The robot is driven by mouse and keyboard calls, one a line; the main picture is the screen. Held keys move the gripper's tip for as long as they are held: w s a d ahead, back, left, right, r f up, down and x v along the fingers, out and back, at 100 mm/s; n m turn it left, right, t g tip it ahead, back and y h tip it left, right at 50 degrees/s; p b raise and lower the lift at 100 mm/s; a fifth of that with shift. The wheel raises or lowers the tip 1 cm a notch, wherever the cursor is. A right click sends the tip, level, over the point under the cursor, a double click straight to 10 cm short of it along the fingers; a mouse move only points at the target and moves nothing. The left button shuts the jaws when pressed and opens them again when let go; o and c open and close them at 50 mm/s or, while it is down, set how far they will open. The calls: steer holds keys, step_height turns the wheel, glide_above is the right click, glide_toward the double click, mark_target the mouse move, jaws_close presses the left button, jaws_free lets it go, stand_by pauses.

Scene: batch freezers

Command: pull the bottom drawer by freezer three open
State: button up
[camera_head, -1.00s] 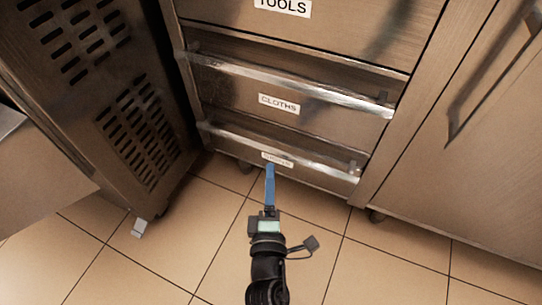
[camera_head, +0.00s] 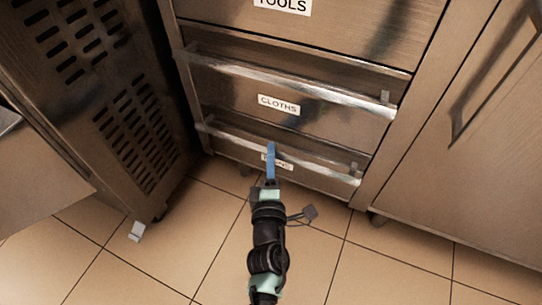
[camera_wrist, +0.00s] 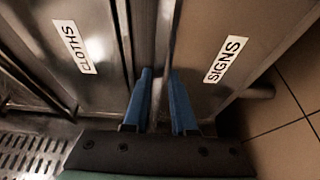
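The bottom drawer (camera_head: 228,147) is the lowest in the steel drawer stack and looks shut. Its long bar handle (camera_head: 318,168) runs across its upper part. Its label is partly hidden by my finger in the head view, but reads SIGNS in the wrist view (camera_wrist: 226,60). My gripper (camera_head: 270,146) has its blue fingers at the middle of this handle. In the wrist view my gripper (camera_wrist: 160,76) has its two fingers apart, one on each side of the bar (camera_wrist: 160,50). I cannot tell whether they touch it.
The CLOTHS drawer (camera_head: 230,92) and the TOOLS drawer (camera_head: 350,42) are above, both looking shut. A vented steel cabinet (camera_head: 135,120) stands close on the left, and a cabinet door with a handle (camera_head: 455,115) on the right. Tiled floor (camera_head: 335,255) in front is clear.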

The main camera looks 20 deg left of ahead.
jaws_close()
stand_by(1.0)
